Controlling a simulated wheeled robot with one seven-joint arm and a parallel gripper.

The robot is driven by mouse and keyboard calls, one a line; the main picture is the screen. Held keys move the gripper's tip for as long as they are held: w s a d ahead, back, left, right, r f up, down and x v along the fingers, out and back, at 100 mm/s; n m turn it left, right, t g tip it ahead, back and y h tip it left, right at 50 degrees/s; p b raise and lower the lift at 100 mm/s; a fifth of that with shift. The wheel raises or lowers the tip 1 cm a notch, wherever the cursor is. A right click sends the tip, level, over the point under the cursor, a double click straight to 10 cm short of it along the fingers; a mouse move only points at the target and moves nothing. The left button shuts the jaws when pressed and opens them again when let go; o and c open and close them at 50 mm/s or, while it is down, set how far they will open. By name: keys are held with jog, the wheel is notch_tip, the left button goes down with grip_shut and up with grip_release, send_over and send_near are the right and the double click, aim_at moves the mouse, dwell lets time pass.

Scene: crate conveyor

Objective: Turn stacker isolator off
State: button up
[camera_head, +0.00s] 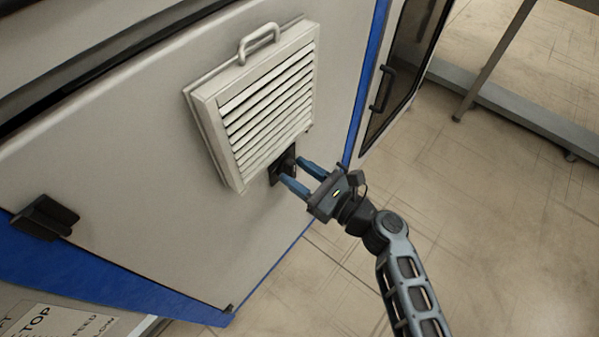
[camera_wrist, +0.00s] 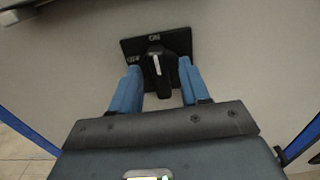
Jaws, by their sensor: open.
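The isolator (camera_wrist: 133,46) is a black square plate with a black rotary handle (camera_wrist: 157,67) that has a white mark. It is on the light grey cabinet panel. In the head view the isolator (camera_head: 275,176) shows below the louvred vent, partly hidden by my gripper. My gripper (camera_head: 294,174) has two blue fingers and points at the isolator. In the wrist view my gripper (camera_wrist: 157,75) is open, with one finger on each side of the handle. I cannot tell whether the fingers touch it.
A louvred vent (camera_head: 265,105) with a handle on top juts out just above the isolator. A black latch (camera_head: 45,217) sits at the panel's left. A glazed door (camera_head: 400,75) stands to the right. Open floor (camera_head: 490,215) lies at the right.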

jog(key=shift+c, duration=0.4)
grip_shut()
